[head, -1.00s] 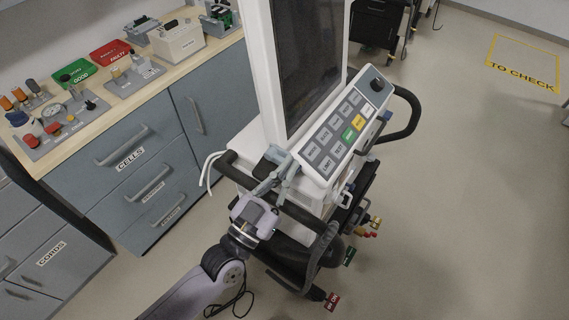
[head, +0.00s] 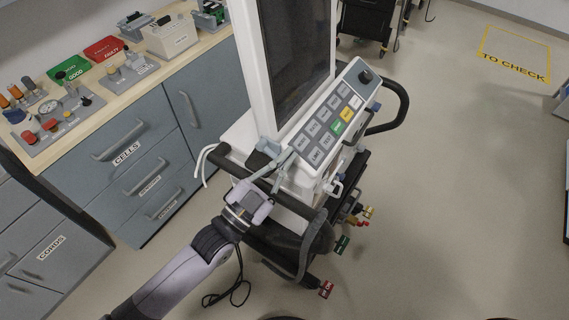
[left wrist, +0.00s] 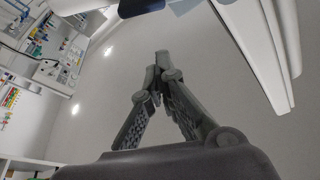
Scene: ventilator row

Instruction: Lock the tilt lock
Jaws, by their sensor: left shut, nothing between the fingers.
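The ventilator has a tall screen (head: 297,50) and a slanted key panel (head: 330,125) with grey, green and yellow keys. A small dark lever-like part (head: 268,147) sits at the lower left corner of the screen; I cannot tell for sure whether it is the tilt lock. My left gripper (head: 287,163) is beside this corner, just below the panel's left end. In the left wrist view its fingers (left wrist: 160,58) are shut with nothing between them, and dark parts (left wrist: 140,8) show at the top edge, apart from the tips. My right gripper is not in view.
A black handle bar (head: 225,160) runs close under my left arm, and another handle (head: 398,110) curves out at right. A workbench with drawers (head: 140,150) stands at left. Floor at right is clear.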

